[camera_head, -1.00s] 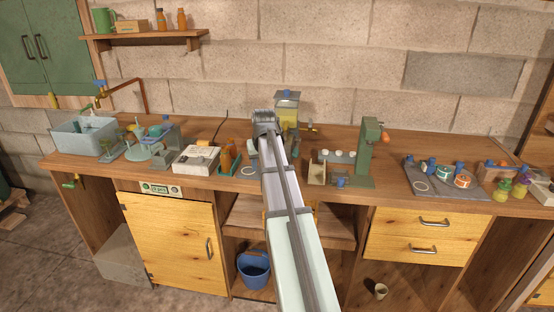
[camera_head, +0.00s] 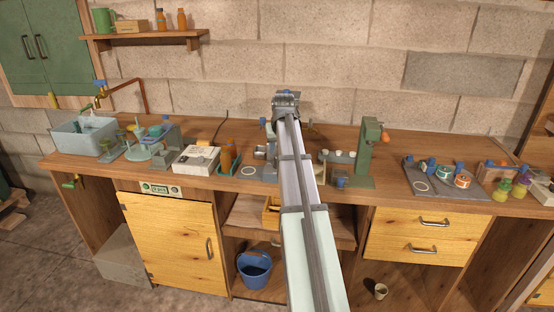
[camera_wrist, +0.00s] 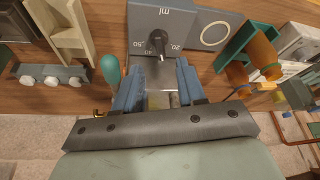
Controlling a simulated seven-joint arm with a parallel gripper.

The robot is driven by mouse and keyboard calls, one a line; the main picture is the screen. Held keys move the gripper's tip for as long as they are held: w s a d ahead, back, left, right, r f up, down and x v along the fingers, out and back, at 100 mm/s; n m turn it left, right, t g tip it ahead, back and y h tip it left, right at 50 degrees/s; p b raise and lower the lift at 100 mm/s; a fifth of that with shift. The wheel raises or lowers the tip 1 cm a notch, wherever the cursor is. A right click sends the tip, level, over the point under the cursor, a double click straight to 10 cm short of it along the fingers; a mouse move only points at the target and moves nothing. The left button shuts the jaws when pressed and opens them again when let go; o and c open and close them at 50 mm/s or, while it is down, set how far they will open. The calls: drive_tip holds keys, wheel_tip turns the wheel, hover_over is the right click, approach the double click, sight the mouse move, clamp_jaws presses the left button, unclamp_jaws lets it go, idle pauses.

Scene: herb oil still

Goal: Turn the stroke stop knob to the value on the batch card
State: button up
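The stroke stop knob (camera_wrist: 157,42) is black and sits on a grey dial plate (camera_wrist: 192,25) in the wrist view. The plate reads "ml", with 50, 40 and 20 legible around the knob. The knob's narrow end lies between 40 and 20. My gripper (camera_wrist: 157,83) is open, its two blue fingers apart just below the knob in the picture. I see no contact with the knob. In the head view my gripper (camera_head: 287,103) hides most of the device behind it. I cannot make out a batch card in any view.
A green press-like stand (camera_head: 368,150) with small white cups is right of my arm. Orange bottles (camera_head: 228,155) and a white box (camera_head: 195,160) stand left. In the wrist view, a teal rack with orange bottles (camera_wrist: 262,55) is close right, and a teal-handled item (camera_wrist: 110,70) is close left.

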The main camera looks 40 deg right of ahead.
sight(277, 160)
drive_tip(key=shift+x, duration=3.5)
clamp_jaws()
